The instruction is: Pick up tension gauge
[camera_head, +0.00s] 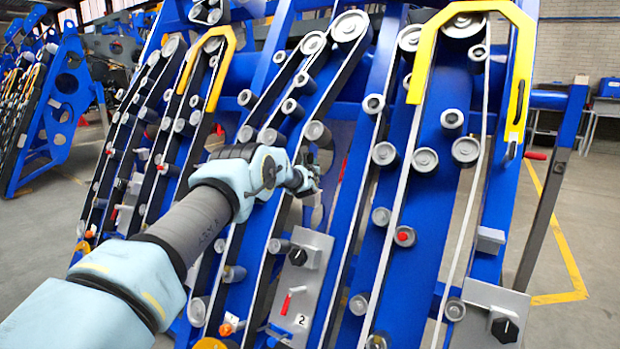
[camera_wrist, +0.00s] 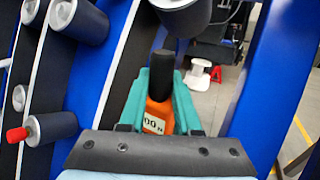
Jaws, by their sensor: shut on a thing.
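The tension gauge (camera_wrist: 158,118) is orange with a white label and a black upper part. It sits between the teal fingers of my gripper (camera_wrist: 161,78) in the wrist view, and the gripper is shut on it. In the head view my gripper (camera_head: 312,175) is at the end of my arm, in front of the blue harvester chassis (camera_head: 418,200), close to its belts and rollers. The gauge is too small and covered there to make out. Its lower part is hidden by the gripper body in the wrist view.
Rollers (camera_wrist: 78,20) and a dark belt stand close on the left in the wrist view, with a red-tipped knob (camera_wrist: 17,135). A blue beam (camera_wrist: 268,85) runs along the right. Grey plates with black knobs (camera_head: 505,328) are low on the chassis. Open floor (camera_head: 590,215) lies at right.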

